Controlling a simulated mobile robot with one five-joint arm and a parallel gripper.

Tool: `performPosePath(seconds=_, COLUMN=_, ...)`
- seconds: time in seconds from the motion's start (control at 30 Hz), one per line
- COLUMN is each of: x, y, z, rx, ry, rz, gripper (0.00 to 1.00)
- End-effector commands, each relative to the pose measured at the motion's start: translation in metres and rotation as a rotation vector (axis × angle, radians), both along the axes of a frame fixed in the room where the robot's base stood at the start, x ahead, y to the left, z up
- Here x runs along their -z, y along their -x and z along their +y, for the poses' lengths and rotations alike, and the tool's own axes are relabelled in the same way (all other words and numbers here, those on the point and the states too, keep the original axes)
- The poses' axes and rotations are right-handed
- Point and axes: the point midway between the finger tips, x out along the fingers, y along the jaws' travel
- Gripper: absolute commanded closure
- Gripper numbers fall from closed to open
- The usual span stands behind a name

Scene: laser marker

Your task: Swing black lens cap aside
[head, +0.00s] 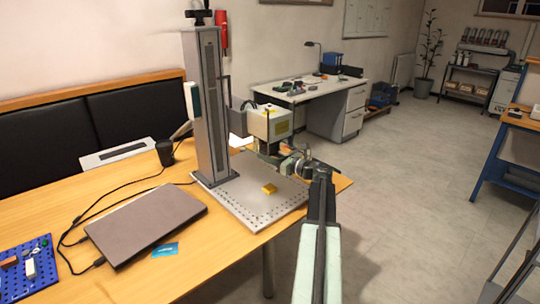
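The laser marker's pale box-shaped head (270,122) hangs from the grey column (208,105) above a perforated base plate (232,198). A small dark part shows at the underside of the head, where the lens cap would sit. At this size I cannot make out the black lens cap or its position clearly. My gripper (282,164) is just below and to the right of the head, close to the dark part. I cannot tell whether it touches that part. Its fingers are too small and overlapped to show open or shut.
A yellow block (270,188) lies on the base plate below my gripper. A closed laptop (146,224), a black cup (164,151), cables and a blue pegboard (26,270) are on the wooden table (205,254). Open floor lies to the right.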

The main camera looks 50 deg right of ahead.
Motion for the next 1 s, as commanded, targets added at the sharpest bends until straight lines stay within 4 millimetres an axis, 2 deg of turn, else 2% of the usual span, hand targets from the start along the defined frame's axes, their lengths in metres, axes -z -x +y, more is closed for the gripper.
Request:
performPosePath(seconds=0.3, x=0.000, y=0.003, z=0.000, rx=0.001, ry=0.000, rz=0.000, gripper=0.66)
performPosePath(seconds=0.37, x=0.000, y=0.010, z=-0.001, rx=0.002, ry=0.000, rz=0.000, gripper=0.66)
performPosePath(seconds=0.6, x=0.000, y=0.057, z=-0.006, rx=0.003, ry=0.000, rz=0.000, gripper=0.66)
performPosePath(seconds=0.7, x=0.000, y=0.070, z=-0.008, rx=0.002, ry=0.000, rz=0.000, gripper=0.66)
performPosePath(seconds=0.83, x=0.000, y=0.078, z=-0.010, rx=0.001, ry=0.000, rz=0.000, gripper=0.66)
performPosePath(seconds=1.0, x=0.000, y=0.078, z=-0.010, rx=0.000, ry=0.000, rz=0.000, gripper=0.66)
